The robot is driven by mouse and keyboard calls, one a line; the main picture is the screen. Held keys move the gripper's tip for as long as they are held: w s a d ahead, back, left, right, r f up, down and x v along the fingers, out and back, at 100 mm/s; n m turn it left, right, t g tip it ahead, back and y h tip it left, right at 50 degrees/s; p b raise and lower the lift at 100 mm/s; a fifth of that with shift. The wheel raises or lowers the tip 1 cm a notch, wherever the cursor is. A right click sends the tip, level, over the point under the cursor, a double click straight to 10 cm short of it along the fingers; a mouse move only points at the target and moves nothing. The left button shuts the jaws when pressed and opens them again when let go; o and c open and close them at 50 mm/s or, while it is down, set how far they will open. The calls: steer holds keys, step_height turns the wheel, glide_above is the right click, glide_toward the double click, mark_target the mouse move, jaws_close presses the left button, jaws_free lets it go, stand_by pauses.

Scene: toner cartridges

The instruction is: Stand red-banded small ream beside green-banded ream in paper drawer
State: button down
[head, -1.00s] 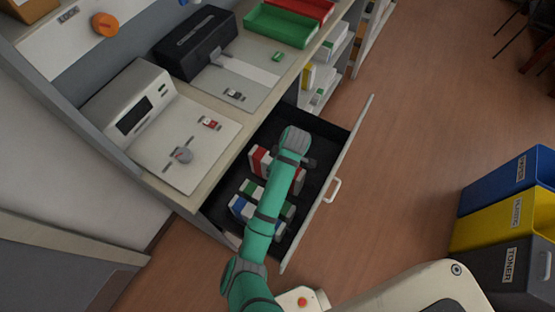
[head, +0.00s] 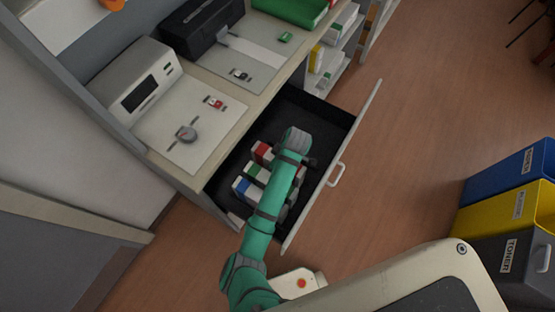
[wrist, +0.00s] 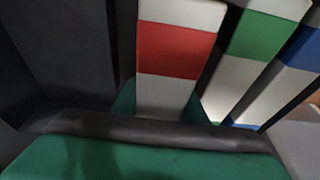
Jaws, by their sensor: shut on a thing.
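The red-banded small ream (wrist: 176,50) stands in the open paper drawer (head: 325,117). In the head view its red band (head: 263,150) shows beside my arm. My gripper (wrist: 160,103) is shut on it, with a teal finger on either side near its lower part in the wrist view. The green-banded ream (wrist: 256,38) stands right beside it, roughly parallel, with only a narrow dark gap; it also shows in the head view (head: 256,171). My arm hides the gripper and part of the reams in the head view. Whether the red-banded ream touches the drawer floor cannot be told.
A blue-banded ream (head: 243,188) stands on the green-banded ream's other side. The drawer's far part is empty. The drawer front with its handle (head: 337,175) sticks out over the floor. A counter (head: 200,185) overhangs the left side. Several bins (head: 515,205) stand at right.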

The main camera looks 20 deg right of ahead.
steer(key=shift+f, duration=1.2)
steer(key=c, duration=1.4)
jaws_free()
steer(key=shift+f, duration=0.1)
steer(key=shift+o, duration=0.2)
steer(key=shift+v, duration=3.85)
steer(key=shift+w, duration=0.1)
